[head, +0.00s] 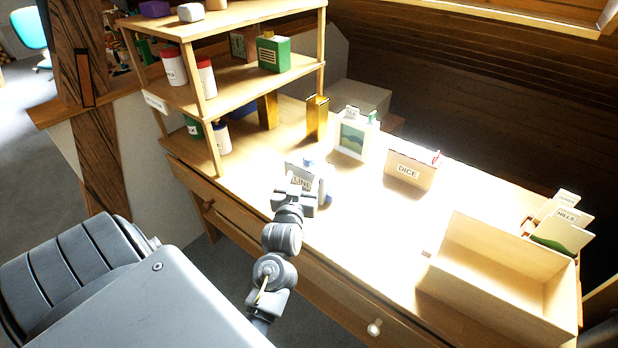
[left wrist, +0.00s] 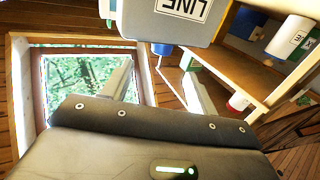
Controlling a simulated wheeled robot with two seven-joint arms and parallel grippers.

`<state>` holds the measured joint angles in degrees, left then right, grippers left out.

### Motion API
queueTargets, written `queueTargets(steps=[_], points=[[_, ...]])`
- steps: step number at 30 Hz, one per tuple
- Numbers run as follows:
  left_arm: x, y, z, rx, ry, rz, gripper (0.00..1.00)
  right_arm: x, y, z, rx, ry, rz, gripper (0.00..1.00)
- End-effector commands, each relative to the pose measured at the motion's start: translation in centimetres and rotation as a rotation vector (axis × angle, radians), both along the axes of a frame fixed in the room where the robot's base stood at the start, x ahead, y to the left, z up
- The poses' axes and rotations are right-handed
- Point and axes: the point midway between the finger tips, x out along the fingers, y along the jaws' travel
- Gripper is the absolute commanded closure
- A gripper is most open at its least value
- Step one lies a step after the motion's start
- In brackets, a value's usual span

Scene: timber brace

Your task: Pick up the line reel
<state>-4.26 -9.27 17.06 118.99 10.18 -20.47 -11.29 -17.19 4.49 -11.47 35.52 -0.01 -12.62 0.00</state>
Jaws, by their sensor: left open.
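The line reel (head: 324,180) is a pale, blocky thing with a "LINE" label and blue parts at top and bottom. It stands upright near the front edge of the desk. In the left wrist view, the reel (left wrist: 183,12) fills the top edge, partly cut off, with a blue end hanging down from it. My left gripper (head: 296,190) is right in front of the reel and covers part of it. In the left wrist view my left gripper (left wrist: 158,80) has its fingers spread with nothing clamped between them; whether they touch the reel is unclear. My right gripper is out of view.
A wooden shelf (head: 235,88) with jars and a green box (head: 274,54) rises behind left. An open wooden bin (head: 495,265) stands at right. The desk between is clear.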

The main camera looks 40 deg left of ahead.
Motion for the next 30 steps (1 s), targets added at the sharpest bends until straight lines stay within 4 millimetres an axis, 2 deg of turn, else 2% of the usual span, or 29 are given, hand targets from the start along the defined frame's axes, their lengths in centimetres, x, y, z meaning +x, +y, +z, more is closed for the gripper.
queueTargets(steps=[5, 14, 22, 30], points=[[2.1, 1.1, 0.1, 0.0, 0.001, -0.001, 0.42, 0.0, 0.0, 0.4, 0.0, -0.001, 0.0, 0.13], [3.2, 1.8, 0.2, 0.0, 0.001, -0.001, 0.42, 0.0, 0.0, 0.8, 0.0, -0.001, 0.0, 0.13], [6.4, 3.7, 0.2, -0.001, 0.002, -0.001, 0.42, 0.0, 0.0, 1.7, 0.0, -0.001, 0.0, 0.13], [7.0, 4.0, 0.1, 0.0, 0.001, -0.002, 0.42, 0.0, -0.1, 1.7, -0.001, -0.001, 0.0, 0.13]])
